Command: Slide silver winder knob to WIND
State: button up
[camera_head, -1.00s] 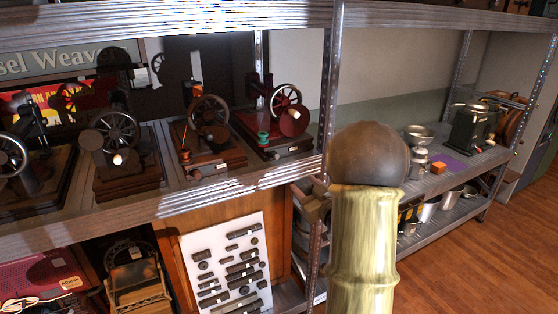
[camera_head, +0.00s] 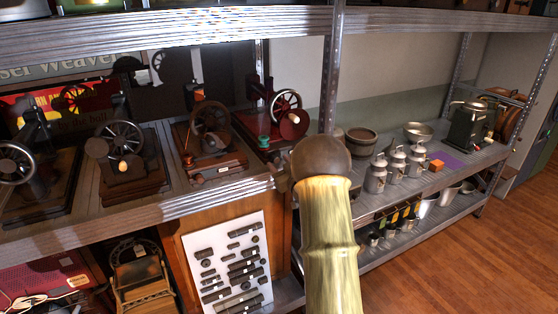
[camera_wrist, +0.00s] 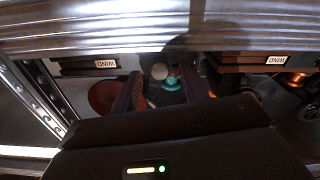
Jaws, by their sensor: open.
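A dark red winder (camera_head: 292,122) with a spoked wheel stands on the shelf, with a teal spool (camera_head: 264,142) at its front. A WIND label (camera_wrist: 105,63) shows to the left of the knob and another (camera_wrist: 276,60) to the right, upside down. My gripper (camera_wrist: 165,95) is open and empty, facing the spool and knob. In the head view it is mostly hidden behind my arm.
A brown winder (camera_head: 209,135) stands close to the left of the red one, with others further left. The metal shelf edge (camera_head: 200,201) and an upright post (camera_head: 331,80) are near my arm. Silver cans (camera_head: 397,163) and a bowl (camera_head: 361,141) stand to the right.

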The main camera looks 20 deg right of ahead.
jog(key=shift+w, duration=0.45)
jog(key=shift+c, duration=0.4)
grip_shut()
